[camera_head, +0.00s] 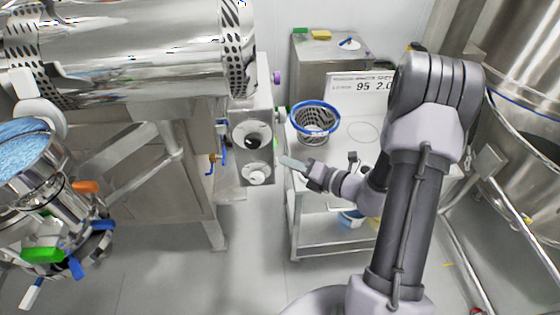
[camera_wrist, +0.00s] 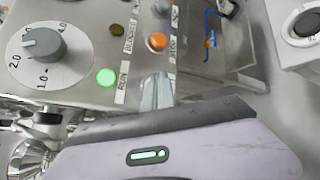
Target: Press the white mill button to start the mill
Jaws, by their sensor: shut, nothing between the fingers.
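My gripper (camera_head: 290,163) is shut and empty; it points left toward a grey control box (camera_head: 238,160). In the wrist view its fingers (camera_wrist: 157,92) stand over a grey panel (camera_wrist: 85,62), between a lit green lamp (camera_wrist: 106,77) labelled RUN and an orange button (camera_wrist: 157,41). I cannot tell whether the fingertips touch the panel.
A grey dial (camera_wrist: 44,44) and a dark lamp (camera_wrist: 120,27) are on the panel. A blue-rimmed basket (camera_head: 315,122) stands on a bench near my gripper, before a weight display (camera_head: 360,85). A steel drum (camera_head: 140,60) lies at upper left. Open floor (camera_head: 255,255) shows below.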

